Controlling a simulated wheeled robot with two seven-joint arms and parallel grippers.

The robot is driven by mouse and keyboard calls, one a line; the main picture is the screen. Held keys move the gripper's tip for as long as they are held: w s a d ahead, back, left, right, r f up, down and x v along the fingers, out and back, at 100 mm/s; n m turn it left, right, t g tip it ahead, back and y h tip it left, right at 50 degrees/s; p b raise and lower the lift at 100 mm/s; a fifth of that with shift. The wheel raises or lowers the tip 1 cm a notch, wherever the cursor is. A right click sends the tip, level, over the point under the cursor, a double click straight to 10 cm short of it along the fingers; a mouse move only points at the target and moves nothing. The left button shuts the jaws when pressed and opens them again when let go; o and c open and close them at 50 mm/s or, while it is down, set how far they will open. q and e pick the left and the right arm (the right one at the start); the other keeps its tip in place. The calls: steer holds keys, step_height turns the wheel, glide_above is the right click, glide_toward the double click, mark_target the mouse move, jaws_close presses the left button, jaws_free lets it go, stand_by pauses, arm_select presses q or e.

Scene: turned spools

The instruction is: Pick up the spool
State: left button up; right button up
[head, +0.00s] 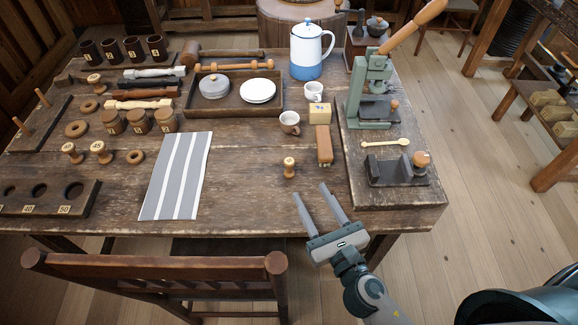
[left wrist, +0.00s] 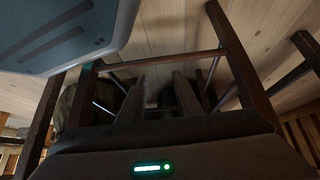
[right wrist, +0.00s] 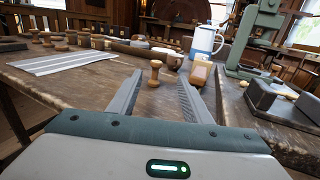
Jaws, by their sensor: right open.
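A small turned wooden spool (head: 289,167) stands upright on the worn table, right of the striped cloth. My right gripper (head: 332,190) is open and empty at the table's front edge, to the right of and nearer than the spool. In the right wrist view the same spool (right wrist: 155,74) shows between the two fingers (right wrist: 158,85), ahead of their tips and not touched. My left gripper (left wrist: 160,85) shows only in the left wrist view; its fingers look apart, with nothing between them, low near chair legs. Two similar spools (head: 72,152) (head: 101,151) stand at the left.
A board (head: 390,192) with a green press (head: 372,90) fills the right side. The striped cloth (head: 176,175) lies left. A chair (head: 160,268) stands before the table. Bare tabletop surrounds the spool.

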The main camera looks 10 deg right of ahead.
mark_target(287, 159)
steer(key=shift+w+a+r+p, duration=0.1)
steer(key=shift+w+a+p, duration=0.1)
steer(key=shift+w, duration=0.4)
steer(key=shift+w+a+r+p, duration=0.1)
steer(key=shift+w+p, duration=0.05)
steer(key=shift+w, duration=1.2)
steer(key=w+p, duration=0.1)
steer(key=w, duration=0.2)
steer(key=w+a, duration=0.1)
steer(key=w, duration=0.2)
steer(key=shift+w+a+f+p, duration=0.15)
steer(key=shift+w+f+p, duration=0.1)
steer(key=shift+p, duration=0.15)
arm_select(q)
steer(key=shift+g, duration=0.5)
steer(key=shift+s+a+f, duration=0.2)
steer(key=shift+s+a, duration=0.05)
steer(key=shift+s, duration=0.4)
steer(key=shift+s+a+f, duration=0.25)
steer(key=shift+s, duration=0.35)
steer(key=shift+s+a+f, duration=0.2)
steer(key=shift+s+a, duration=0.05)
steer(key=shift+s, duration=0.4)
arm_select(e)
steer(key=shift+w+a, duration=0.1)
steer(key=shift+w, duration=0.4)
